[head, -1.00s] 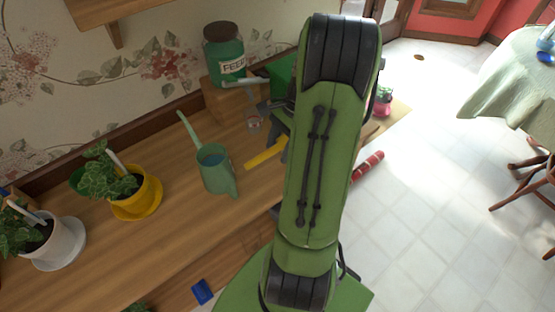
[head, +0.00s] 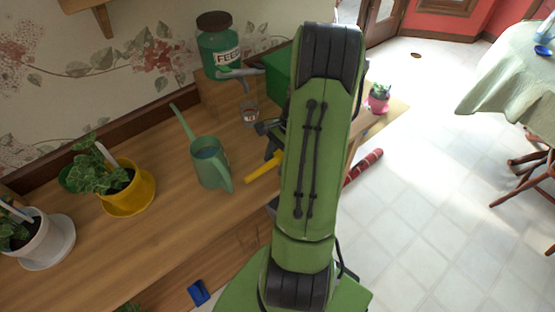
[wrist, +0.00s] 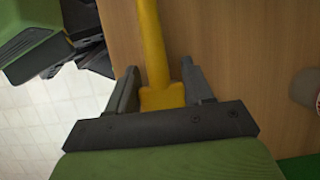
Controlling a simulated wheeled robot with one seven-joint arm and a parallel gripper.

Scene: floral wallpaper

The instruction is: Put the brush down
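The brush, of which only a yellow length shows, sticks out left of my arm in the head view (head: 260,170). In the wrist view its yellow part (wrist: 154,45) runs up from between the two dark fingers of my gripper (wrist: 160,92).
A green watering can (head: 208,165) stands left of the brush, with a small labelled glass (head: 249,113) behind. A feed jar (head: 217,45) sits on a wooden box. Potted plants (head: 128,190) are at left. A red object (head: 362,167) is beyond the counter's edge.

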